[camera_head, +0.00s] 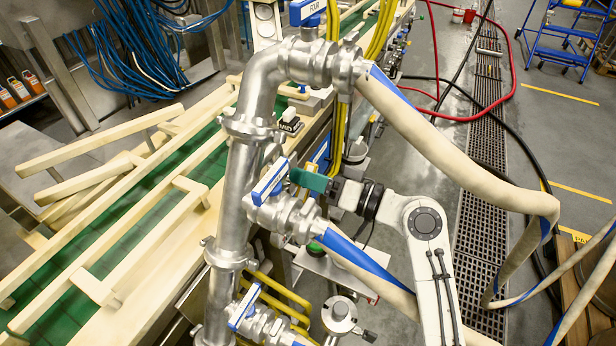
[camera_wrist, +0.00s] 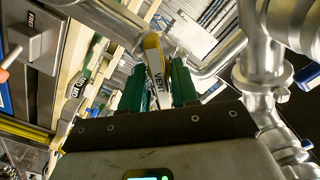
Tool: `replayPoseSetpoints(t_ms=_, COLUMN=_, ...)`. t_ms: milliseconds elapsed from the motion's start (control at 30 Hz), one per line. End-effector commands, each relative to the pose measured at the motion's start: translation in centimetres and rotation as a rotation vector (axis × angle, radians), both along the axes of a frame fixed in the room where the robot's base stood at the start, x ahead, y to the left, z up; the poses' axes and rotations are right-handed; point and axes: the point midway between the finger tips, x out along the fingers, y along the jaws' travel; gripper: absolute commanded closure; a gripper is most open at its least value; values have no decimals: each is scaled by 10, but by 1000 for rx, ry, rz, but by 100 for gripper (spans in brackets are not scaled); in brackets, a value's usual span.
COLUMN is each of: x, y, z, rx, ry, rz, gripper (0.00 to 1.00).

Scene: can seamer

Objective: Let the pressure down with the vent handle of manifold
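In the wrist view, the vent handle (camera_wrist: 156,72), a pale lever with a yellow edge marked VENT, stands between the two green fingers of my gripper (camera_wrist: 158,82). The fingers are spread to about the handle's width. Whether both touch it I cannot tell. In the head view, my gripper (camera_head: 308,180) reaches left to the manifold (camera_head: 240,170), a grey metal pipe. Its green fingers are beside a blue-and-white valve handle (camera_head: 268,182).
Another blue handle marked FOUR (camera_head: 308,12) is at the top of the manifold, and one more (camera_head: 243,308) is below. Pale hoses (camera_head: 440,150) with blue stripes arch close around my arm. A green conveyor (camera_head: 110,245) with pale rails lies left. Open floor (camera_head: 560,120) is right.

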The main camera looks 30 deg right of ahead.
Motion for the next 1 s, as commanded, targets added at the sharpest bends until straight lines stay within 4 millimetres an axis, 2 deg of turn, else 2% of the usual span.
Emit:
replayPoseSetpoints(t_ms=100, x=0, y=0, z=0, rx=0, ry=0, rz=1, gripper=61)
replayPoseSetpoints(t_ms=433, x=-6, y=-4, z=-1, rx=0, ry=1, rz=1, gripper=61)
replayPoseSetpoints(t_ms=800, x=-59, y=-44, z=-3, rx=0, ry=-1, rz=-4, gripper=61)
replayPoseSetpoints(t_ms=1000, x=-80, y=-59, z=-1, rx=0, ry=-1, rz=-2, gripper=61)
